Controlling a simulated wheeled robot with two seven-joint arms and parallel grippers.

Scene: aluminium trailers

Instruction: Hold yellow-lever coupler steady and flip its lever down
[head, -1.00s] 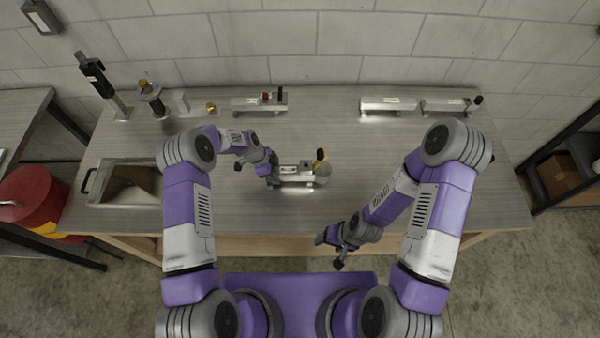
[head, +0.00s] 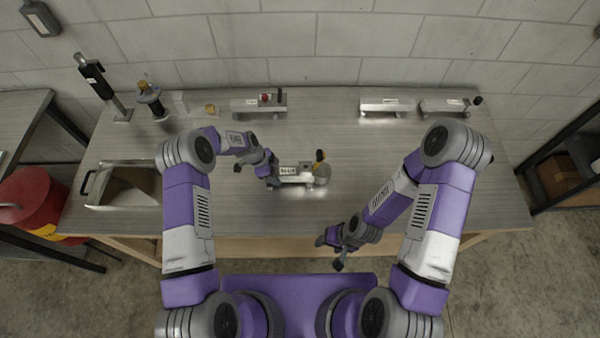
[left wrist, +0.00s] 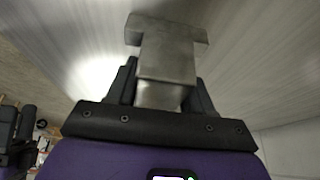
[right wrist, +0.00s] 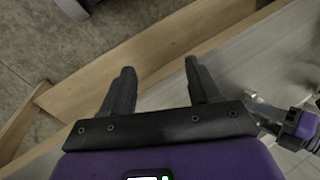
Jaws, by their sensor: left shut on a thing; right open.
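The yellow-lever coupler (head: 297,178) is a silver metal piece with a white label, near the middle of the bench. Its lever (head: 320,156), dark with yellow, sticks up near the rounded right end. My left gripper (head: 270,177) is shut on the coupler's left end. In the left wrist view, the coupler's grey metal body (left wrist: 168,55) sits between the fingers; the lever is not seen there. My right gripper (head: 328,252) is open and empty, in front of the bench's near edge, right of and nearer than the coupler. Its spread fingers show in the right wrist view (right wrist: 160,80).
At the back stand a coupler with a red part (head: 258,105) and two more silver couplers (head: 387,106) (head: 445,106). A black jack (head: 100,82) and a metal bin (head: 128,187) are at left. The bench right of the held coupler is clear.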

